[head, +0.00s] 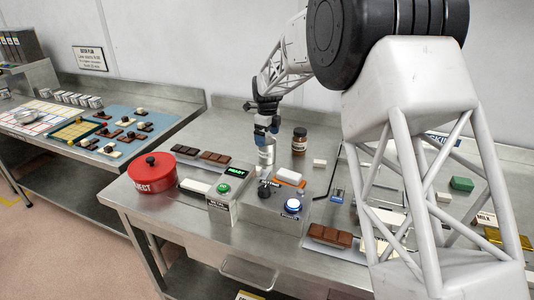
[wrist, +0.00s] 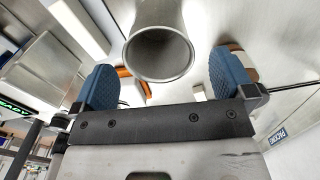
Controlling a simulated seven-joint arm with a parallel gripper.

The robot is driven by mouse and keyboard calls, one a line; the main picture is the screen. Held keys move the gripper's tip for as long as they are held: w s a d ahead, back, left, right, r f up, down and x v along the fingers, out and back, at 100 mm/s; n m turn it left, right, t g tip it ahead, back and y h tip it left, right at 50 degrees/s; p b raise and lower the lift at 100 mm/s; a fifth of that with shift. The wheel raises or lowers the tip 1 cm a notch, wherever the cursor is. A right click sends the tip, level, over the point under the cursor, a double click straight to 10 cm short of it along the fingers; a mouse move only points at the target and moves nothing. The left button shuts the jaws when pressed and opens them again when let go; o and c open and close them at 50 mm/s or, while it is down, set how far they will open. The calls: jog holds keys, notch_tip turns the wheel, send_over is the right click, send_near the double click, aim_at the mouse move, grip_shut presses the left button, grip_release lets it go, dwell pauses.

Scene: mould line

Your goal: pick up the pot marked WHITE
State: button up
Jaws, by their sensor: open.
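A silver metal pot (head: 266,155) stands on the steel bench just below my gripper (head: 267,131) in the head view. I cannot read a WHITE mark on it. In the wrist view a grey metal round vessel (wrist: 158,52) with a dark hollow mouth shows between the two blue finger pads of my gripper (wrist: 161,82). The fingers are wide apart, with a gap on each side of the vessel, and hold nothing. A brown jar (head: 299,142) with a dark lid and a pale label stands to the right of the silver pot.
In front are a control box (head: 275,208) with a knob and lit button, a green READY box (head: 222,196), and an orange-and-white block (head: 290,178). A red REJECT pot (head: 152,172) and chocolate bars (head: 215,157) lie left. Bare bench (head: 232,122) shows behind.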

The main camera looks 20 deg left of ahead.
aim_at(267, 147)
jog(key=shift+f, duration=0.25)
jog(key=shift+s+f, duration=0.1)
jog(key=shift+f, duration=2.45)
jog(key=c, duration=1)
